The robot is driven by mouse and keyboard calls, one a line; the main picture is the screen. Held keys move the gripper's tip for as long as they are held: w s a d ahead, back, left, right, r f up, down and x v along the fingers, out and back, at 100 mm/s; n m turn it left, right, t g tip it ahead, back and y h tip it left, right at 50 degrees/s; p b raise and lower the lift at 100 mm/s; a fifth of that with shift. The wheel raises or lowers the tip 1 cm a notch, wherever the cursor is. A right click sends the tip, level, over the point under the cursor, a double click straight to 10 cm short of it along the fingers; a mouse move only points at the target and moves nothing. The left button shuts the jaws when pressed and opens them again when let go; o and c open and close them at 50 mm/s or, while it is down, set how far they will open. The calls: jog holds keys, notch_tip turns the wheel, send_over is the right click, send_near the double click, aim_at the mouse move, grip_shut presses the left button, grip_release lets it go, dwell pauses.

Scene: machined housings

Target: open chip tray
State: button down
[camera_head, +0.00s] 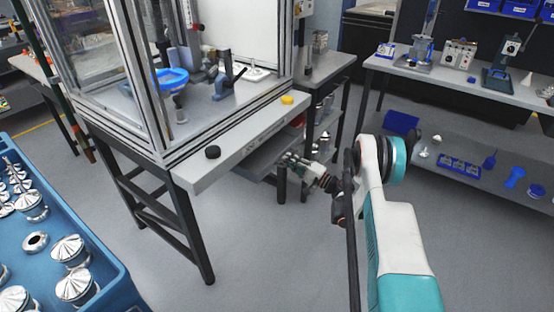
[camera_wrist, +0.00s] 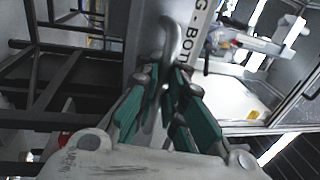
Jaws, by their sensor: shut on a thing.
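The chip tray (camera_head: 256,162) is a grey metal tray low under the enclosed machine, showing past the right part of the machine's front panel. My gripper (camera_head: 292,162) is at its right end, below the panel. In the wrist view my gripper (camera_wrist: 165,88), with green finger pads, is shut on a rounded metal handle (camera_wrist: 171,38). The handle stands against a grey surface beside the lettered panel strip. The fingers hide the handle's lower part. How far the tray is out, I cannot tell.
The machine's front panel (camera_head: 235,142) carries a black knob (camera_head: 212,152) and a yellow button (camera_head: 287,100). A blue crate (camera_head: 105,262) of metal parts stands at lower left. A workbench (camera_head: 460,82) is at right. The floor in front of the machine is clear.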

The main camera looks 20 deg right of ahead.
jog(key=shift+v, duration=0.85)
jog(key=c, duration=1.7)
grip_release()
jog(key=v, duration=1.2)
jog(key=shift+r, duration=0.1)
